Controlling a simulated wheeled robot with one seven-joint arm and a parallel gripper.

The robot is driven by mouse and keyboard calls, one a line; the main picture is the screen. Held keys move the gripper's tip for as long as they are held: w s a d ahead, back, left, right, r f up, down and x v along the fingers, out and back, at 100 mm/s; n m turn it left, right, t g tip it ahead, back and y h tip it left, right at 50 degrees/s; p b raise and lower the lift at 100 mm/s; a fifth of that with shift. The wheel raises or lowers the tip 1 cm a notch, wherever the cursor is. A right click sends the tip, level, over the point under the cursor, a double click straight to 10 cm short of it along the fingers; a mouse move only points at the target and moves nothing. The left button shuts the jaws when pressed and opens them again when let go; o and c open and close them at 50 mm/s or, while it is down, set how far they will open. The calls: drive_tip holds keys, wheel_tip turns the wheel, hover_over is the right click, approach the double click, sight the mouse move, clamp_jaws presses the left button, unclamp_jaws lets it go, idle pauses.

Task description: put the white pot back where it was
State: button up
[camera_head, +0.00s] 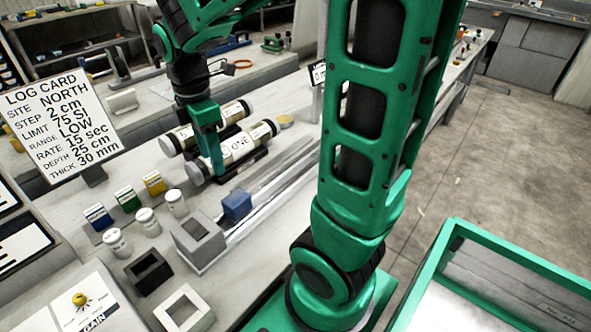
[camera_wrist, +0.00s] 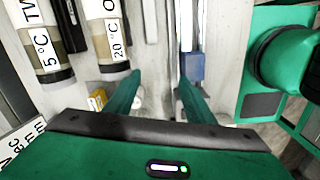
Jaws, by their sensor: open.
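Three small white pots with labels stand upright on the bench in the head view: one at the front (camera_head: 117,243), a middle one (camera_head: 147,221) and one at the back (camera_head: 176,204). My gripper (camera_head: 217,163) points down beside the core liner marked ONE (camera_head: 245,143), above and behind the pots. In the wrist view my gripper (camera_wrist: 160,86) has its fingers spread, with only bare bench and a rail between them. Small whitish shapes show by the fingers there, too hidden to identify. I cannot tell which pot the task means.
Blue, green and yellow cards (camera_head: 127,199) stand behind the pots. A grey hollow block (camera_head: 198,241), a black open box (camera_head: 149,271) and a white square frame (camera_head: 184,308) lie nearby. A blue block (camera_head: 237,205) sits by the long rail. A log card (camera_head: 66,118) stands left.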

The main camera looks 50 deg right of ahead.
drive_tip(key=s+d+m, duration=0.4)
drive_tip(key=s+m, duration=0.5)
drive_tip(key=m, duration=0.2)
drive_tip(key=s+d+m, duration=0.5)
drive_tip(key=s+m, duration=0.5)
drive_tip(key=shift+d+f+m+y, duration=0.3)
drive_tip(key=shift+f+m, duration=0.1)
drive_tip(key=shift+f, duration=0.05)
drive_tip(key=shift+w+f, duration=0.25)
drive_tip(key=shift+w, duration=0.35)
